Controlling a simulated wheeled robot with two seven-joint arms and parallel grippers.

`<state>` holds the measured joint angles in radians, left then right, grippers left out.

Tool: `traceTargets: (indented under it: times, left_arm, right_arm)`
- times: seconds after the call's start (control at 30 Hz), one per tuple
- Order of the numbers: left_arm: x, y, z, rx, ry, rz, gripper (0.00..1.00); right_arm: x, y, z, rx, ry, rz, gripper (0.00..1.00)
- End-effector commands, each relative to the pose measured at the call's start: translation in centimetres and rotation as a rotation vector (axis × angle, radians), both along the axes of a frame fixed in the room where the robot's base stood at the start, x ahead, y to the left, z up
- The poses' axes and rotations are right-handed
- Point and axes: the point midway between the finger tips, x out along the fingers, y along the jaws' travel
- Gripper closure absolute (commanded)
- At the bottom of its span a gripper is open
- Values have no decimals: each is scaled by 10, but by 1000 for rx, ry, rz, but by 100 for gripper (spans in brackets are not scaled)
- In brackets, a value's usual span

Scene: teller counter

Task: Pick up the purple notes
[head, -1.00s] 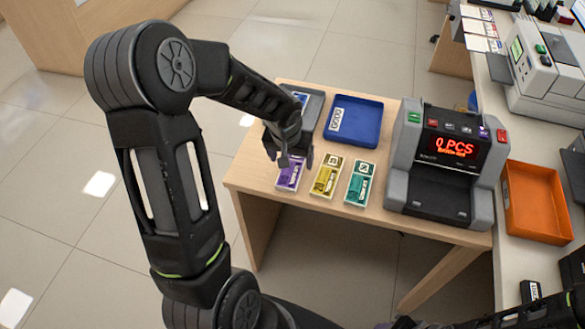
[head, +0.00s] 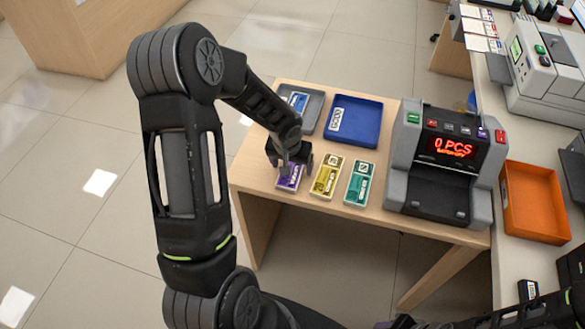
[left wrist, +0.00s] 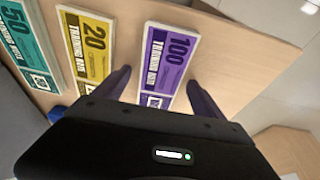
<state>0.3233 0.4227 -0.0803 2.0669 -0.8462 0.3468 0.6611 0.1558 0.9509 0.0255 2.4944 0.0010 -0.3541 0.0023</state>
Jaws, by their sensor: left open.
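The purple notes (head: 290,178) lie flat on the wooden table at the left end of a row of notes. In the left wrist view the left gripper (left wrist: 157,88) is open and empty, one finger on each side of the purple notes' near part. I cannot tell its exact height above the table.
Yellow notes (head: 327,177) and green notes (head: 359,184) lie to the right. Behind stand a blue tray (head: 374,108) and a grey tray (head: 316,107) with blue notes. A counting machine (head: 441,160) reading "0 PCS" and an orange tray (head: 535,202) are further right.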

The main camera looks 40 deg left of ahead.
Motion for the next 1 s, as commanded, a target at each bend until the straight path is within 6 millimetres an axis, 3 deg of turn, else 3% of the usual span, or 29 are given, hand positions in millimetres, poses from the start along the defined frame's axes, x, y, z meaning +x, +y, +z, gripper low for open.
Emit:
traceTargets:
  times: [0.17, 1.0]
  left_arm:
    - [0, 0, 0, 0, 0, 0, 20]
    - [0, 0, 0, 0, 0, 0, 88]
  right_arm:
    - [0, 0, 0, 0, 0, 0, 64]
    - [0, 0, 0, 0, 0, 0, 64]
